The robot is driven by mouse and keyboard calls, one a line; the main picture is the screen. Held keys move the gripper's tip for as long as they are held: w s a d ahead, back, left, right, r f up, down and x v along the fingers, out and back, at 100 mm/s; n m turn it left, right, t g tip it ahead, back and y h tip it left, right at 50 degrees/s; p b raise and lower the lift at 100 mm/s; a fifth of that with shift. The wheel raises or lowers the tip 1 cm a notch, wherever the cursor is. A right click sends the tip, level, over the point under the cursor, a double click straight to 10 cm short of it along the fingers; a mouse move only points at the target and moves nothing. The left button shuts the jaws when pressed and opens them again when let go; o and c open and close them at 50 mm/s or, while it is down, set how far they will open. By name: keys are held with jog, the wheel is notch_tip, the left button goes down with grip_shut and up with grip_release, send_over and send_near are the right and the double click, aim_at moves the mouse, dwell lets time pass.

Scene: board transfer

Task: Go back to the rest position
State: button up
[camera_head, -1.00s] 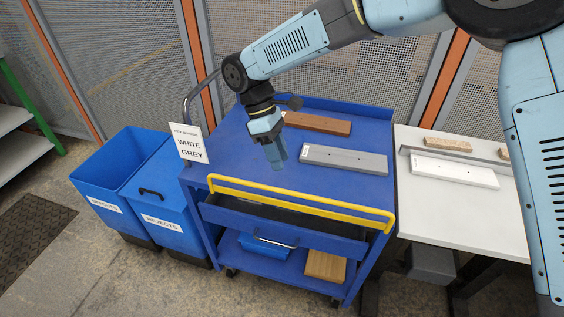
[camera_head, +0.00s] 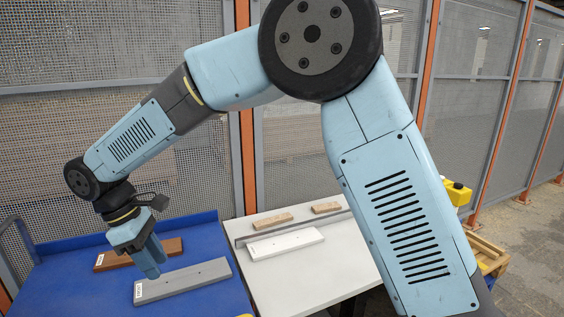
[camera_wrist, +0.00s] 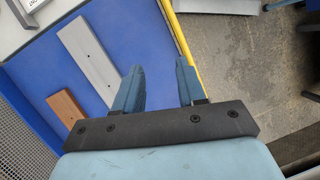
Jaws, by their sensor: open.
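My gripper (camera_head: 150,268) is open and empty above the blue cart top (camera_head: 70,262). In the head view its fingers show just behind the grey board (camera_head: 183,281), against the cart top. In the wrist view the two blue fingers (camera_wrist: 157,75) are spread apart with nothing between them. The grey board also shows there (camera_wrist: 88,62), to the left of the fingers. A brown board (camera_head: 140,254) lies on the cart behind the grey one, and it also shows in the wrist view (camera_wrist: 66,109).
A white table (camera_head: 310,278) stands right of the cart, bearing a white board (camera_head: 286,244) and two small wooden pieces, one of them here (camera_head: 272,221). Mesh fencing (camera_head: 290,150) runs behind. The wrist view shows the cart's yellow rail (camera_wrist: 176,32) and bare floor (camera_wrist: 235,60).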

jog(key=w+d+r+m+y, duration=0.1)
jog(key=w+d+r+m, duration=0.25)
jog(key=d, duration=0.55)
jog(key=w+d+r+m+t+y, duration=0.1)
jog(key=w+d+r+m, duration=0.15)
jog(key=d+r, duration=0.45)
jog(key=w+d+r+m+y, duration=0.1)
jog(key=w+d+r+m, duration=0.15)
jog(key=d, duration=0.85)
jog(key=s+d+m+t, duration=0.1)
jog(key=s+d+m, duration=0.3)
jog(key=d, duration=0.4)
jog(key=s+d+m+t, duration=0.2)
jog(key=s+d+m, duration=0.1)
jog(key=d, duration=0.5)
jog(key=s+d+m+t+y, duration=0.1)
jog(key=s+d+m, duration=0.3)
jog(key=d, duration=0.5)
jog(key=shift+s+r+m+t, duration=0.3)
jog(key=shift+s+m, duration=0.05)
jog(key=shift+s, duration=0.3)
